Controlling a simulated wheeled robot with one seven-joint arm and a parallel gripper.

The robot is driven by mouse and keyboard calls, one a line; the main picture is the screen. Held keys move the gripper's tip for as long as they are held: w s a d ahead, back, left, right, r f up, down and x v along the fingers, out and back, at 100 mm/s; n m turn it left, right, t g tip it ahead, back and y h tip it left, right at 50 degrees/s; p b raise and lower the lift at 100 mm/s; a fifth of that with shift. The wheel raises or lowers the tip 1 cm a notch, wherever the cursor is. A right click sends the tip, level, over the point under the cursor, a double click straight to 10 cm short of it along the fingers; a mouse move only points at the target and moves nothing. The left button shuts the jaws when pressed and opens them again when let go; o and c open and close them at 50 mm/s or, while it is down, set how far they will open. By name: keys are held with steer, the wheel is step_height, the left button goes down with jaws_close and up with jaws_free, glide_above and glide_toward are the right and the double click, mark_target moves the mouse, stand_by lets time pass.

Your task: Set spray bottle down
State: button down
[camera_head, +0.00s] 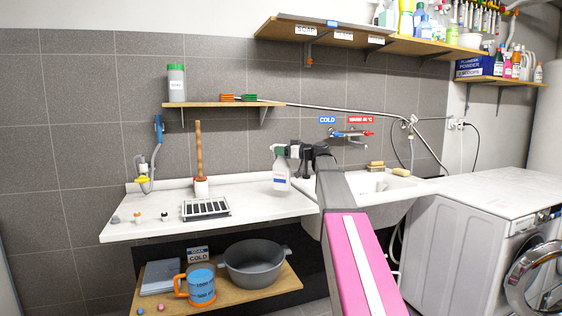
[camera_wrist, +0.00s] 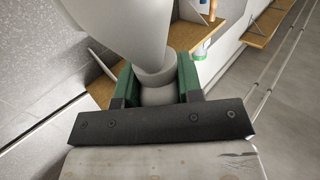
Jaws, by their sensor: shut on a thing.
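The white spray bottle (camera_head: 281,173) with a green trigger head is upright over the white counter (camera_head: 250,208), left of the sink. My gripper (camera_head: 292,150) reaches it at the neck from the right. In the wrist view, my gripper (camera_wrist: 158,88) is shut on the neck of the spray bottle (camera_wrist: 140,30), with a green pad on each side. The bottle's base looks close to the counter surface; I cannot tell whether it touches. Part of the bottle's head is hidden by my gripper.
A plunger (camera_head: 200,160) and a grey rack (camera_head: 206,208) stand left on the counter. Small caps lie farther left. The sink (camera_head: 370,195) with sponges is right. A shelf (camera_head: 225,104) hangs above. The counter between rack and bottle is clear.

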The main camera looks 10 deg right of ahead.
mark_target(282, 163)
step_height(282, 163, down, 4)
steer(key=shift+f, duration=0.1)
stand_by(0.4)
steer(key=c, duration=0.8)
jaws_free()
steer(key=v, duration=1.2)
